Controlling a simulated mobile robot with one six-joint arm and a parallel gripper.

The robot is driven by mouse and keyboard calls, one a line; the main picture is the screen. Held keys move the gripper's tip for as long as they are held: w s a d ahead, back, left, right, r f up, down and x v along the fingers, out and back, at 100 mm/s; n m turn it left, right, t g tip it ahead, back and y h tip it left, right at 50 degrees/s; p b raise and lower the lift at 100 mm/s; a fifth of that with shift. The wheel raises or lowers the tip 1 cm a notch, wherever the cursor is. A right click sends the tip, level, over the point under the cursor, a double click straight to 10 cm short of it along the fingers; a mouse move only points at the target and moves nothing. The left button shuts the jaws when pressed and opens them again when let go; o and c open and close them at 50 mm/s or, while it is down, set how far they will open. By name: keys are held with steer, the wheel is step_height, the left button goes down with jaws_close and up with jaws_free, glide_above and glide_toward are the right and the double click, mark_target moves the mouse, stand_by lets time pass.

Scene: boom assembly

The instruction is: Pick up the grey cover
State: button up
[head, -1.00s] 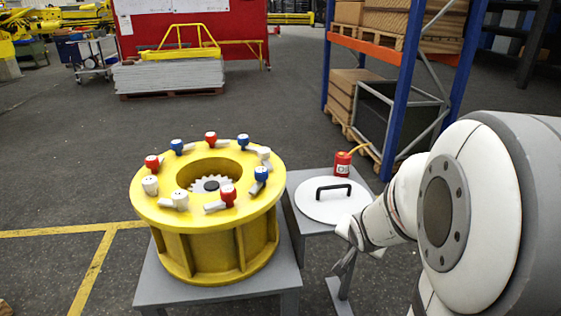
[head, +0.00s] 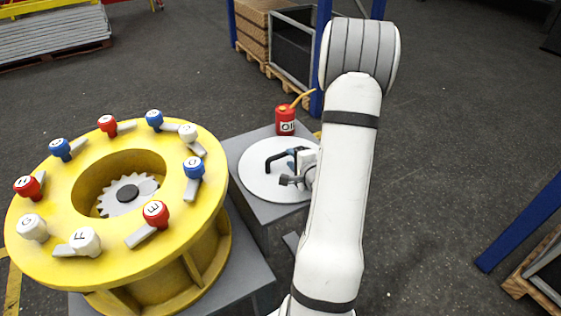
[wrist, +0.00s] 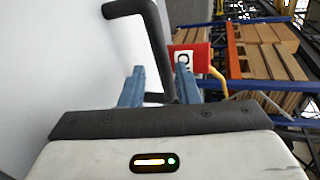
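The grey cover (head: 256,180) is a pale round disc lying flat on a small grey table, with a black bar handle (head: 278,157) on top. My gripper (head: 294,168) is at the right part of the cover, close to the handle. In the wrist view the cover (wrist: 60,70) fills the left side. There the two blue fingers of my gripper (wrist: 160,85) are apart, and part of the black handle (wrist: 153,30) shows between them. A gap shows beside the handle, and I cannot tell whether either finger touches it.
A red oil can (head: 285,121) with a yellow spout stands just behind the cover on the grey table (head: 232,150). A large yellow ring housing (head: 205,235) with lettered red, blue and white pegs stands to the left. A blue rack post (head: 318,60) rises behind.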

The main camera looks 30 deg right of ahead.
mark_target(287, 155)
steer(key=x, duration=0.6)
steer(key=shift+w+a, duration=0.1)
steer(key=shift+w, duration=0.15)
steer(key=shift+c, duration=0.2)
jaws_close()
stand_by(0.8)
steer(key=shift+r, duration=0.25)
